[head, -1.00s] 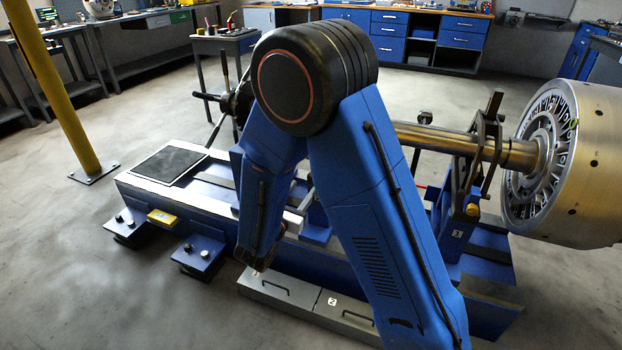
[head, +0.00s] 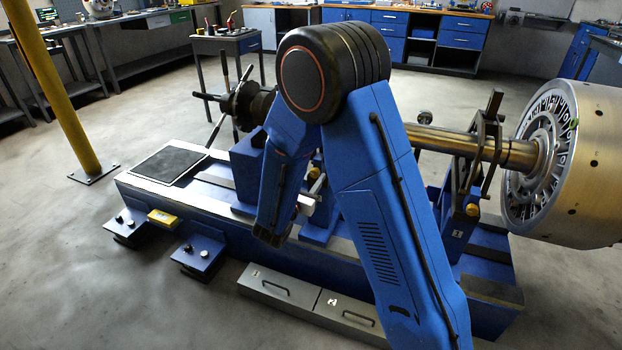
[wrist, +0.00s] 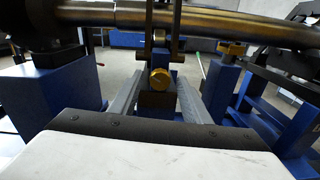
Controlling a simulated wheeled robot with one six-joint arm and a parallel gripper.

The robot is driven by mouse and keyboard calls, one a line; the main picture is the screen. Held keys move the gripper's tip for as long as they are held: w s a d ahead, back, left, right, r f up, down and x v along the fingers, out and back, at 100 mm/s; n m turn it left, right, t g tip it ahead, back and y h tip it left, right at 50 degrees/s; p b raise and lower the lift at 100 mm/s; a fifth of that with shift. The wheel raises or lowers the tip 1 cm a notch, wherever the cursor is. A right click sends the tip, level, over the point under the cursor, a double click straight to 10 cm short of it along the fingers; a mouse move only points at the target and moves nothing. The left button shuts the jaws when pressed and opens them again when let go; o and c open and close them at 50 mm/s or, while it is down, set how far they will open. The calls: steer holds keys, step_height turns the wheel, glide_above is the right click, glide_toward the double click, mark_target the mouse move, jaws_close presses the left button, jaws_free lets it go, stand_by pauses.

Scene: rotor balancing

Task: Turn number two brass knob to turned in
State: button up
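A brass knob (wrist: 160,79) sits on a dark block under the shaft, in the middle of the wrist view; no number on it is readable. A second brass knob (wrist: 232,48) tops a blue post to its right. In the head view one brass knob (head: 472,210) shows on the right blue support, and another (head: 388,209) just beside my arm. My gripper (wrist: 161,84) is open, its two grey fingers apart and pointing at the central knob. I cannot tell whether the knob is between the fingertips. My arm hides much of this area in the head view.
The long steel shaft (head: 430,138) runs above the blue machine bed, ending in a large rotor (head: 585,165) at right. Grey drawers (head: 290,300) stand in front of the bed. A yellow post (head: 60,100) is at left. The floor at front left is clear.

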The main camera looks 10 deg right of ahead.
steer(key=c, duration=0.9)
steer(key=shift+n, duration=3.1)
steer(key=o, duration=1.1)
steer(key=shift+a, duration=0.1)
steer(key=shift+s, duration=0.1)
steer(key=v, duration=1.7)
steer(key=shift+s+a+f, duration=0.1)
steer(key=shift+f, duration=0.15)
